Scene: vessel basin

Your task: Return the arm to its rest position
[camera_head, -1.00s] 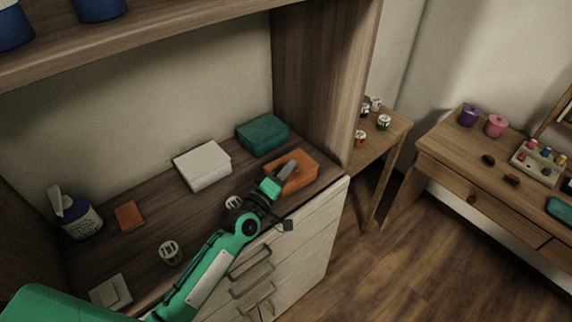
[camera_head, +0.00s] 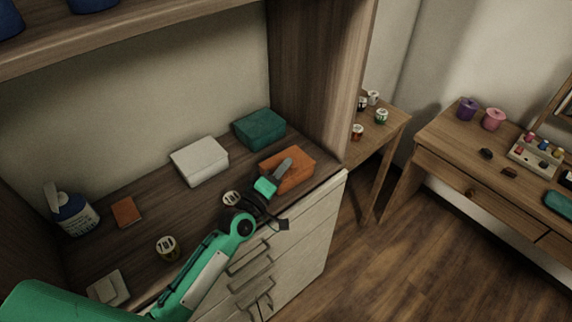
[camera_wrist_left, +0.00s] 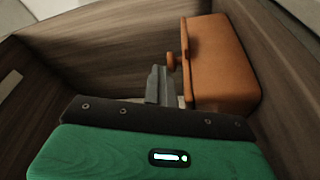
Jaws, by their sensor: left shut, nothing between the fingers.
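My left arm (camera_head: 205,270) is green and reaches in from the lower left over the wooden cabinet top. My left gripper (camera_head: 285,165) is shut and empty, in front of the orange box (camera_head: 295,176) near the right end of the top. In the left wrist view the shut grey fingers (camera_wrist_left: 157,85) stand beside the orange box (camera_wrist_left: 222,65), which lies to their right. I cannot tell whether they touch it. My right gripper is not in view.
A white box (camera_head: 199,162) and a teal box (camera_head: 260,129) stand behind. A blue bottle (camera_head: 73,212), a small orange block (camera_head: 126,212) and small jars (camera_head: 167,249) are on the left. A wooden side panel (camera_head: 320,80) rises at the right. Open floor (camera_head: 400,265) lies right of the cabinet.

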